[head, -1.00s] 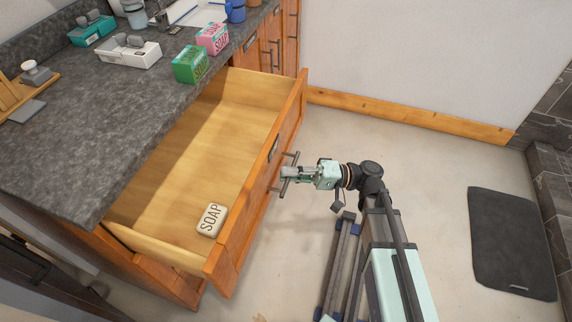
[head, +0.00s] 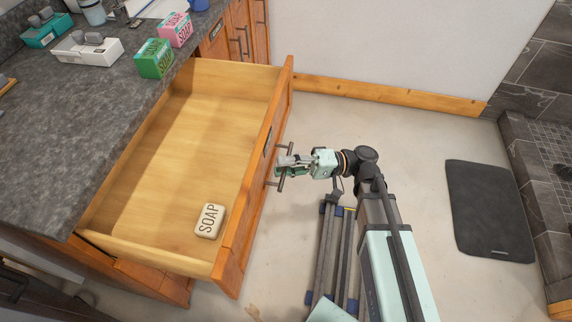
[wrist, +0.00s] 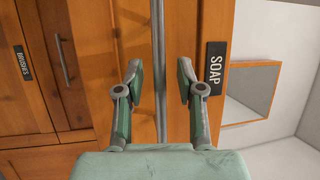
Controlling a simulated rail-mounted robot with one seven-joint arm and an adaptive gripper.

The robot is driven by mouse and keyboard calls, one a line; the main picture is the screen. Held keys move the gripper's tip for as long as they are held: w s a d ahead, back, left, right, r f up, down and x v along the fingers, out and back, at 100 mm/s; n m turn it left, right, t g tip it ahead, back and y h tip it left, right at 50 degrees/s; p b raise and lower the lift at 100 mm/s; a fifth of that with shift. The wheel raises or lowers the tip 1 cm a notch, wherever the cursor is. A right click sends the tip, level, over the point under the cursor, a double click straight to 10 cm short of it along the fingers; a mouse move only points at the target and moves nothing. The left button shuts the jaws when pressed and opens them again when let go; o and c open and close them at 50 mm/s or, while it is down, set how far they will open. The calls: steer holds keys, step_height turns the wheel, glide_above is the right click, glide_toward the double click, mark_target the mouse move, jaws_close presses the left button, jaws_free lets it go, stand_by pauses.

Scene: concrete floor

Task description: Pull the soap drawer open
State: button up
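The soap drawer (head: 190,130) is a wooden drawer standing far out from under the counter. A bar of soap (head: 209,221) lies in its near end. The drawer front has a long metal handle (head: 286,166), and its black SOAP label (wrist: 215,68) shows in the wrist view. My gripper (head: 283,164) is at the handle, outside the drawer front. In the wrist view, its two fingers (wrist: 160,80) are spread on either side of the handle bar (wrist: 158,60), with a visible gap on both sides.
Green (head: 155,59) and pink (head: 175,29) soap boxes stand on the grey counter (head: 60,150). The BRUSHES drawer (wrist: 22,85) shows beside the soap drawer. A dark mat (head: 488,210) lies on the floor at right. Floor between my arm and the mat is clear.

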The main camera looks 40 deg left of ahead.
steer(key=shift+w, duration=0.1)
steer(key=v, duration=0.7)
steer(key=shift+d, duration=0.15)
stand_by(0.4)
